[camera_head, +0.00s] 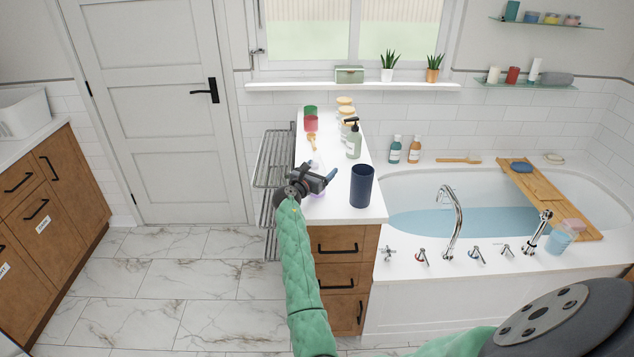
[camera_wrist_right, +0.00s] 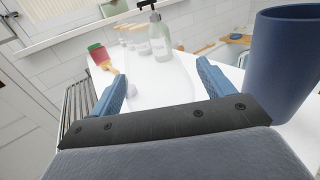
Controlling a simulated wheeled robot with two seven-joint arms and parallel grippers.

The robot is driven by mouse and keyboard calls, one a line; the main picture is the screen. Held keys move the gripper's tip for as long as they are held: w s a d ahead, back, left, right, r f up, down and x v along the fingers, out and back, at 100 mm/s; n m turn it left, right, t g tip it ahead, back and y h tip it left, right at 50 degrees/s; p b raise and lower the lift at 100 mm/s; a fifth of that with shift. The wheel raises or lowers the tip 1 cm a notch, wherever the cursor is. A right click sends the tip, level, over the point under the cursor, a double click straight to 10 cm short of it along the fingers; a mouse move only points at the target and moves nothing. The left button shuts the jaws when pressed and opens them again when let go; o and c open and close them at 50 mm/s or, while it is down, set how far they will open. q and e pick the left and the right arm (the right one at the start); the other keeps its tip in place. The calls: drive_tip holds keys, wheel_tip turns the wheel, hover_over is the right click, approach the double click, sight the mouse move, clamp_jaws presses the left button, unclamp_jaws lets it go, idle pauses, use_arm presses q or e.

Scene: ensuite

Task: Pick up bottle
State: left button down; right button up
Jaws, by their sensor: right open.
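My right gripper (camera_head: 324,176) is over the near left part of the white counter, its blue fingers apart. In the right wrist view the open fingers (camera_wrist_right: 160,74) point across the counter. A pale, partly see-through lilac item (camera_head: 317,160) shows just behind the gripper; the gripper hides part of it, and I cannot tell its full shape. A light green pump bottle (camera_head: 353,143) with a black top stands upright farther back, apart from the fingers; it also shows in the wrist view (camera_wrist_right: 160,40). A teal bottle (camera_head: 395,150) and an orange bottle (camera_head: 415,151) stand by the bathtub. My left gripper is not in view.
A dark blue cup (camera_head: 361,188) stands close right of the gripper. Red and green cups (camera_head: 311,122), a wooden brush (camera_head: 311,141) and lidded jars (camera_head: 346,114) are farther back. A metal rack (camera_head: 272,160) is left of the counter; the bathtub (camera_head: 470,185) is right.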

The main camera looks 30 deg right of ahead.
drive_tip(key=shift+r, duration=0.1)
drive_tip(key=shift+c, duration=1.1)
drive_tip(key=c, duration=0.9)
drive_tip(key=shift+r, duration=0.1)
